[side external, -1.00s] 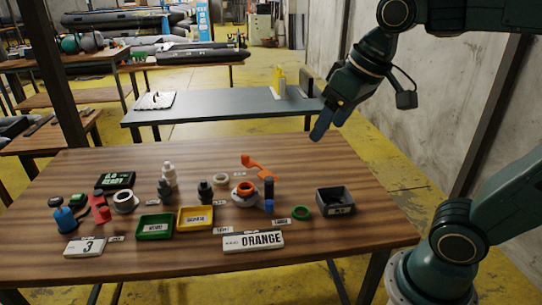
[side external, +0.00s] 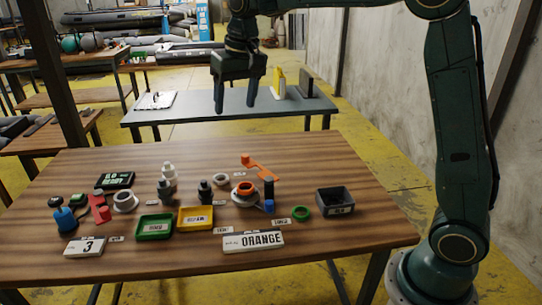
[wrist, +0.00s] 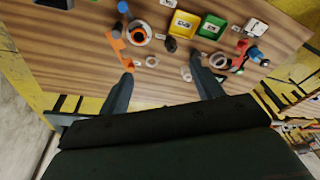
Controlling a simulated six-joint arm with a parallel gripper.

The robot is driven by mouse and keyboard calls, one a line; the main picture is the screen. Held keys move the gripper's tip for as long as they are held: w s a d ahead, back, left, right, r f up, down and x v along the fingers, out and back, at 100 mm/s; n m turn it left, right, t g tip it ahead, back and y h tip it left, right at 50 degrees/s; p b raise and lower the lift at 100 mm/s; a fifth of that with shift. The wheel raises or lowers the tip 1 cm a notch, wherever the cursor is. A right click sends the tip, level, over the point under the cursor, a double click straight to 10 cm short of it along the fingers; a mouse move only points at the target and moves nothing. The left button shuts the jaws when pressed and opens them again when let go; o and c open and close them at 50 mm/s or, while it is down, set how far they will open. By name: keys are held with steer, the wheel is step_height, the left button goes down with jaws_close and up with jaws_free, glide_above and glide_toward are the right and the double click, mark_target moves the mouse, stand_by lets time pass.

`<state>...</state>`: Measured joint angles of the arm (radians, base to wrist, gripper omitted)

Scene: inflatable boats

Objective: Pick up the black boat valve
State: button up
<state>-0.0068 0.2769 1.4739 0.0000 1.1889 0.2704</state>
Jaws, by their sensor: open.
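Two dark valve-like pieces stand on the wooden table in the side view: one black piece (side external: 205,192) behind the yellow tray, and a dark grey one (side external: 165,190) to its left. I cannot tell for sure which is the black boat valve. A dark piece also shows beside the yellow tray in the wrist view (wrist: 170,45). My gripper (side external: 235,107) is open and empty, pointing down, high above the far side of the table. In the wrist view my gripper's fingers (wrist: 161,72) are spread apart, with the dark piece beyond their tips.
A yellow tray (side external: 195,218) and green tray (side external: 154,228) lie in front of the valves. A white valve (side external: 169,176), grey ring (side external: 221,179), orange-ringed piece (side external: 244,194) and black cylinder (side external: 269,188) stand close by.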

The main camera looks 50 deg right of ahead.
steer(key=w+f+m+g, duration=0.1)
steer(key=w+f, duration=0.5)
steer(key=w, duration=0.3)
steer(key=m+g, duration=0.1)
glide_above(203, 181)
step_height(203, 181, down, 11)
steer(key=shift+d+f, duration=0.1)
steer(key=shift+f, duration=0.05)
steer(key=shift+f, duration=4.3)
steer(key=shift+f, duration=0.1)
steer(key=shift+f, duration=2.5)
steer(key=shift+c, duration=0.5)
